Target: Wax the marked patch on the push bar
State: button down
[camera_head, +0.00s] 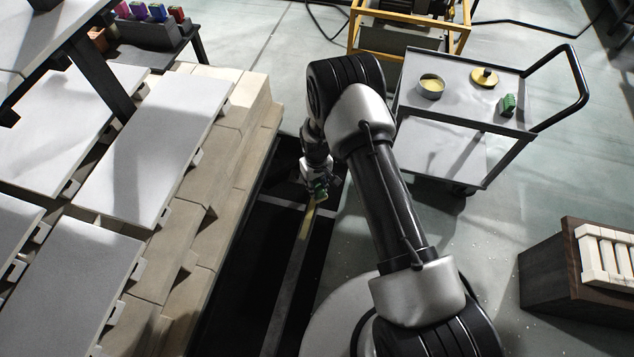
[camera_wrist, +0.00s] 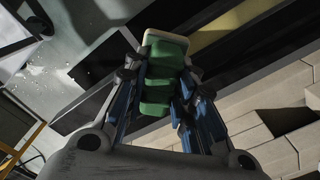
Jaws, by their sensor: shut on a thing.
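My gripper (camera_head: 318,186) is shut on a green applicator block, which shows in the wrist view (camera_wrist: 160,88) between the two fingers. The block has a pale pad (camera_wrist: 166,37) on its far end. The yellow marked patch (camera_head: 306,223) lies on the grey push bar (camera_head: 286,290), just below my gripper in the head view. The patch also shows in the wrist view (camera_wrist: 218,27), to the right of the pad. I cannot tell whether the pad touches the bar. An open tin of yellowish wax (camera_head: 431,89) stands on the trolley.
The grey trolley (camera_head: 455,115) at right also bears a yellow lid (camera_head: 484,78) and a green block (camera_head: 508,104). The kiln car (camera_head: 215,150) with pale slabs stands left of the bar. A dark crate (camera_head: 555,270) with white pieces is at lower right.

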jog(key=shift+s+a+p, duration=0.2)
jog(key=shift+s+a, duration=0.05)
jog(key=shift+s, duration=0.4)
jog(key=shift+s+a+p, duration=0.25)
jog(key=shift+s, duration=0.45)
jog(key=shift+s+a+p, duration=0.2)
jog(key=shift+s+a, duration=0.05)
jog(key=shift+s, duration=0.4)
jog(key=shift+s+a+p, duration=0.25)
jog(key=shift+s+a, duration=0.05)
jog(key=shift+s, duration=0.5)
jog(key=shift+s+a+p, duration=0.25)
jog(key=shift+s+p, duration=0.05)
jog(key=shift+s, duration=0.5)
jog(key=shift+s+a+p, duration=0.25)
jog(key=shift+s+a, duration=0.05)
jog(key=shift+s, duration=0.5)
jog(key=shift+s+a+r+p, duration=0.1)
jog(key=shift+s+a+p, duration=0.15)
jog(key=shift+s, duration=0.4)
jog(key=shift+s+a+p, duration=0.1)
jog(key=shift+s+a, duration=0.1)
jog(key=shift+s, duration=0.4)
jog(key=shift+s+a, duration=0.2)
jog(key=shift+s, duration=0.35)
jog(key=shift+s+a, duration=0.2)
jog(key=shift+s, duration=0.35)
jog(key=shift+s, duration=0.1)
